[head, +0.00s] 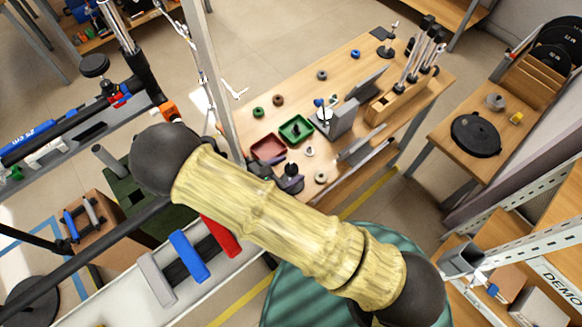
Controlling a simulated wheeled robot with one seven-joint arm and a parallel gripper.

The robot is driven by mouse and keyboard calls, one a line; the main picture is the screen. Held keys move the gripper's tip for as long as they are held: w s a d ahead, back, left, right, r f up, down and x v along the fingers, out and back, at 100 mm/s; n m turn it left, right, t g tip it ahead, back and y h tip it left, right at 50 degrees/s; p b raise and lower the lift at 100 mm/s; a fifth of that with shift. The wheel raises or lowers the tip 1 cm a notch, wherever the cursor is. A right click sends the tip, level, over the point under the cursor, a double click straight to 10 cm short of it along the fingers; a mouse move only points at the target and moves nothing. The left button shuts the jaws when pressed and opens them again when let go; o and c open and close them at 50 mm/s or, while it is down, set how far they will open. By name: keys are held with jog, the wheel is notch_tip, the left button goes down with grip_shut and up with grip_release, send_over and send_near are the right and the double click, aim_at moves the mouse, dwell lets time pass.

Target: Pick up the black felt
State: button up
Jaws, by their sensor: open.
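My gripper (287,173) shows in the head view just beyond the pale yellow link of my arm, low over the near left part of the wooden workbench (345,100). Its two purplish fingers are apart, and much of it is hidden behind my arm. A small dark thing (296,129) lies in the green tray (302,137), a little beyond the gripper. It is too small to tell whether it is the black felt. I cannot pick out the black felt with certainty.
A red tray (268,147) lies left of the green one. Several small rings are spread on the bench, among them a green ring (258,112) and a grey ring (321,177). A grey block (341,118) and a wooden tool rack (396,101) stand to the right.

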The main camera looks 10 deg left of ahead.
jog(key=c, duration=1.1)
jog(key=shift+o, duration=0.2)
jog(key=shift+r, duration=0.1)
notch_tip(320, 180, up, 28)
jog(key=b, duration=0.2)
dwell(0.3)
